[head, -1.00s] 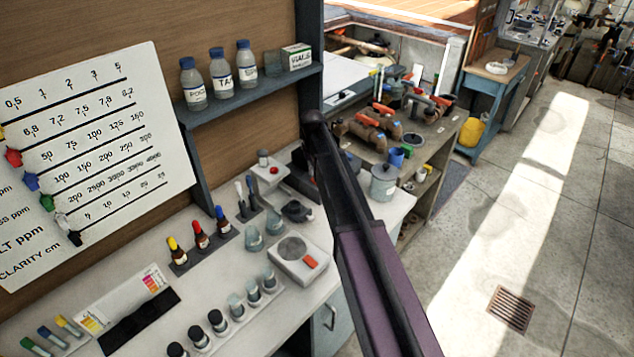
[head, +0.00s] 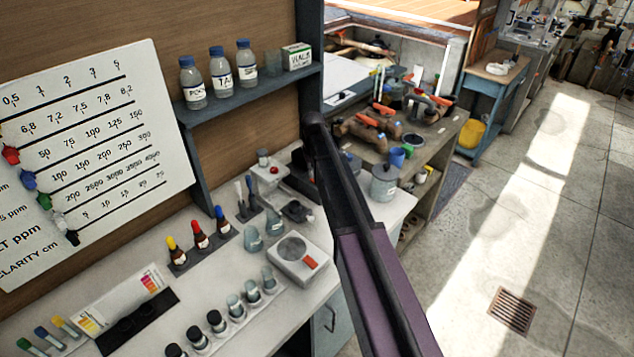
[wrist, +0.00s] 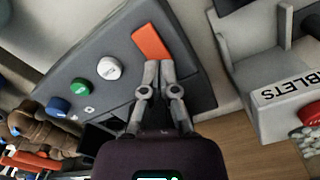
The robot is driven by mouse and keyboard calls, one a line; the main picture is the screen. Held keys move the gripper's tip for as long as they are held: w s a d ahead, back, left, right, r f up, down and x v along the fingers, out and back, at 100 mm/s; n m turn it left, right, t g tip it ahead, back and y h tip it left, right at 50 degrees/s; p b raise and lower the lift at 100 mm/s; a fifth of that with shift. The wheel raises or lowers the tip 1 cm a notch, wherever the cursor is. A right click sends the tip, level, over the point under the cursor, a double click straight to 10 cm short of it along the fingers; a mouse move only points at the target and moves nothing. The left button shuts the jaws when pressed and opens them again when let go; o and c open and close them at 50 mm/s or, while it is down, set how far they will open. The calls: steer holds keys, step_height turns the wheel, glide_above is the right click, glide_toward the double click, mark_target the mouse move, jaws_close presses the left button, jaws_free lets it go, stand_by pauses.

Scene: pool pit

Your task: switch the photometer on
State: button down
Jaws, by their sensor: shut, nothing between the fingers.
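A dark grey instrument (wrist: 190,85), which I take to be the photometer, fills the middle of the wrist view. Its face carries an orange-red rocker switch (wrist: 151,42), a white button (wrist: 109,68), a green button (wrist: 79,86) and a blue button (wrist: 57,106). My gripper (wrist: 158,67) is shut and empty, its fingertips over the face close beside the lower end of the switch in the picture. I cannot tell whether they touch it. In the head view my arm hides the gripper and most of that part of the bench.
In the head view, a white device with a round plate (head: 297,256), dropper bottles (head: 199,235) and glass vials (head: 252,291) crowd the bench left of my arm. A lidded pot (head: 383,183) stands right.

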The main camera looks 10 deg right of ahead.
steer(key=shift+f+b, duration=0.6)
stand_by(0.5)
steer(key=shift+r, duration=0.15)
steer(key=shift+r+p, duration=3.4)
steer(key=shift+p, duration=0.15)
steer(key=s+f+b, duration=0.1)
steer(key=s, duration=1.3)
steer(key=s+f+m+b, duration=0.1)
steer(key=s+f+b, duration=0.1)
steer(key=s, duration=1.3)
steer(key=shift+f+b, duration=0.3)
